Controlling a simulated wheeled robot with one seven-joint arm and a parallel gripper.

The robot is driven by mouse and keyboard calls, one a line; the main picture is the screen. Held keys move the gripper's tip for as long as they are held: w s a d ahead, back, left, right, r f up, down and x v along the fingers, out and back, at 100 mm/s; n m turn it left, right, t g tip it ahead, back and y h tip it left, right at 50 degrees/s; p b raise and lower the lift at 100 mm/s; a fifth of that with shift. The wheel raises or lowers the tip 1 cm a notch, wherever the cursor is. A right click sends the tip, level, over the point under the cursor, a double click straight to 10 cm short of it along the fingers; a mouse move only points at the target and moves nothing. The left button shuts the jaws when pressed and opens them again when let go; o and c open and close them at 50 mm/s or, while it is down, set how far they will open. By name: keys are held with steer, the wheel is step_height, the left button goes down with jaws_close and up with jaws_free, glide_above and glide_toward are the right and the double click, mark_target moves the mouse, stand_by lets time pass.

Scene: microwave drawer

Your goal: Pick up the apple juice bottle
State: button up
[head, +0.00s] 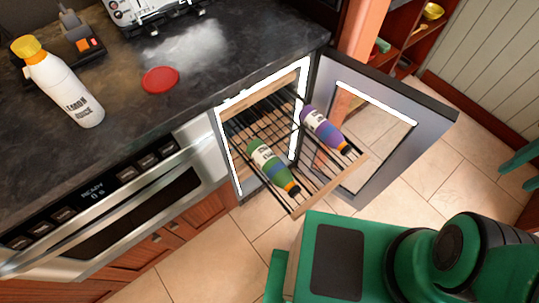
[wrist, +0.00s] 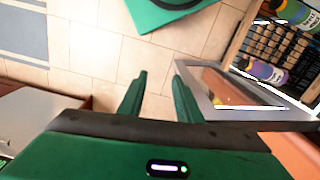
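A green bottle (head: 266,160) with an orange cap lies on its side on the pulled-out wire rack (head: 314,181), cap toward the rack's wooden front edge. Its label is too small to read, but it is the likely apple juice bottle. It also shows in the wrist view (wrist: 292,13) at the top right corner, partly cut off. A purple bottle (head: 322,127) lies beside it, to the right; it also shows in the wrist view (wrist: 264,72). My gripper (wrist: 160,72) is open and empty, well apart from both bottles, with floor behind its fingers.
The cooler's glass door (head: 385,120) stands open to the right of the rack. A dark countertop (head: 215,75) above holds a white bottle with a yellow cap (head: 62,85) and a red disc (head: 160,80). A steel oven (head: 130,195) is at left. Tiled floor (head: 235,250) lies clear in front.

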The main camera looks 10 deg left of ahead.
steer(key=shift+w+a, duration=0.2)
steer(key=shift+w, duration=0.05)
steer(key=o, duration=0.9)
steer(key=shift+s+a+r, duration=0.1)
steer(key=shift+s+r, duration=0.15)
steer(key=shift+s, duration=0.15)
steer(key=shift+c, duration=0.2)
steer(key=shift+o, duration=0.3)
steer(key=w+a+f+n, duration=0.2)
steer(key=w+a+n, duration=0.3)
steer(key=w+a, duration=0.4)
steer(key=shift+w+h, duration=0.4)
steer(key=shift+w, duration=0.3)
steer(key=n, duration=1.1)
glide_above(271, 161)
step_height(271, 161, down, 14)
steer(key=r, duration=0.1)
steer(key=shift+y, duration=0.3)
steer(key=f, duration=0.5)
steer(key=shift+s, duration=0.2)
steer(key=shift+w+f, duration=0.15)
steer(key=shift+f, duration=1.4)
steer(key=shift+w+f, duration=0.15)
steer(key=shift+f, duration=1.35)
